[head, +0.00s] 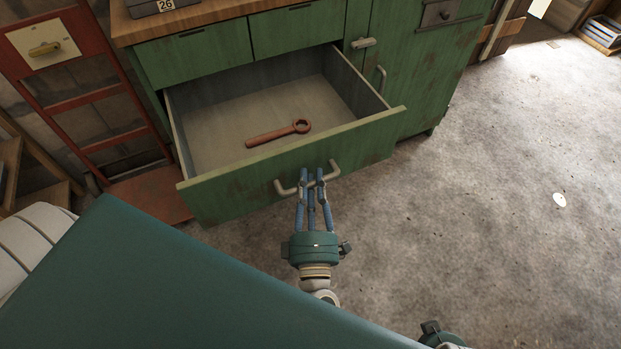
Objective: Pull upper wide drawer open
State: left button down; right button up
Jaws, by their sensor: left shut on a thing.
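The upper wide drawer (350,144) of the green cabinet stands well out of its frame, and its grey inside shows. A red ring-ended wrench (278,134) lies on the drawer floor. The drawer's pale bar handle (283,189) is on the middle of its front. My left gripper (312,178) is shut on this handle, its blue fingers around the bar. At the bottom edge, a small part of my right arm shows, but its fingers are out of the picture.
Two smaller shut drawers (194,50) sit above the open one, under the wooden top (215,12). The concrete floor (500,200) at the right is mostly clear, with one small white disc (559,200).

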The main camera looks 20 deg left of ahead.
pick_arm(q)
jog(key=c, duration=1.6)
grip_release()
jog(key=shift+o, duration=0.2)
jog(key=v, duration=0.8)
jog(key=shift+s+f, duration=0.1)
jog(key=shift+s, duration=0.05)
